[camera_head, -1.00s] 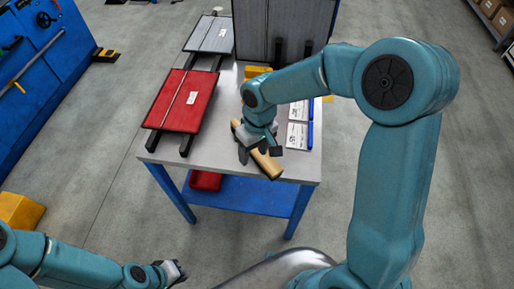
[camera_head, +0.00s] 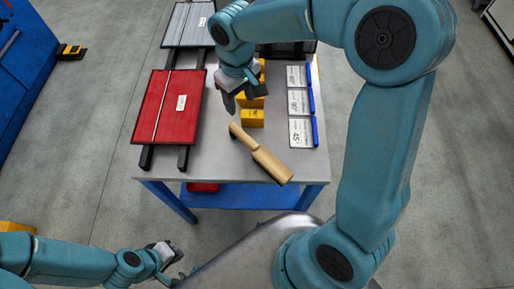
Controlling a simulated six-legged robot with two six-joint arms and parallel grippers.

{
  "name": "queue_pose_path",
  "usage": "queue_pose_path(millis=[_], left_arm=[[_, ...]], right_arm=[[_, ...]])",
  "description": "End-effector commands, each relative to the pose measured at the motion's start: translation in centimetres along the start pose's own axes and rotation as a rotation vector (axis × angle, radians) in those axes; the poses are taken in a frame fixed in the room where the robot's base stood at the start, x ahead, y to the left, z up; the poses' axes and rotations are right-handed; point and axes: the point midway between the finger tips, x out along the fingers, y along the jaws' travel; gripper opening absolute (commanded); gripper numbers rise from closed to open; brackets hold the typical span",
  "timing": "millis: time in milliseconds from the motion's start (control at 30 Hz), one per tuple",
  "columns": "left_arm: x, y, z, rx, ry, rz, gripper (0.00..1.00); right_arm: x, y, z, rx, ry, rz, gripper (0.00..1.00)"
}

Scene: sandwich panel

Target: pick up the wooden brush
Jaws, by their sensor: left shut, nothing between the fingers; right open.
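The wooden brush (camera_head: 268,163) lies on the grey table near its front right part, its thin end pointing to the upper left and its thick end near the front edge. My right gripper (camera_head: 239,108) is open and empty above the table, up and to the left of the brush and apart from it in the picture. My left gripper (camera_head: 178,262) is shut and empty, low at the left, in front of the table and away from the brush.
A red panel (camera_head: 165,112) on dark rails takes up the left of the table (camera_head: 222,165). Yellow blocks (camera_head: 252,118) stand behind the brush. Several labelled white cards with blue edges (camera_head: 300,104) lie at the right. A grey panel (camera_head: 187,25) is at the back left.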

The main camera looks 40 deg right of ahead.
Motion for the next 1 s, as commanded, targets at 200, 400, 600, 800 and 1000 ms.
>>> queue_pose_path(millis=[200,400,600,800,1000], left_arm=[[0.2,-0.1,0.0,0.000,-0.001,0.000,0.00],[0.3,-0.1,0.0,0.000,-0.001,0.000,0.00],[0.4,-0.1,0.0,0.000,0.000,0.000,0.00],[0.2,-0.1,0.0,0.000,0.000,0.000,0.00],[0.0,0.0,0.0,0.000,0.000,0.000,0.00]], right_arm=[[3.0,-0.1,0.9,0.001,-0.007,-0.001,0.55],[7.8,-0.2,1.1,0.001,-0.006,-0.001,0.55],[10.7,-0.3,1.0,0.001,-0.003,-0.001,0.55],[12.4,-0.7,0.7,-0.001,-0.004,-0.001,0.55],[15.6,-1.0,0.4,0.001,-0.004,-0.001,0.55]])
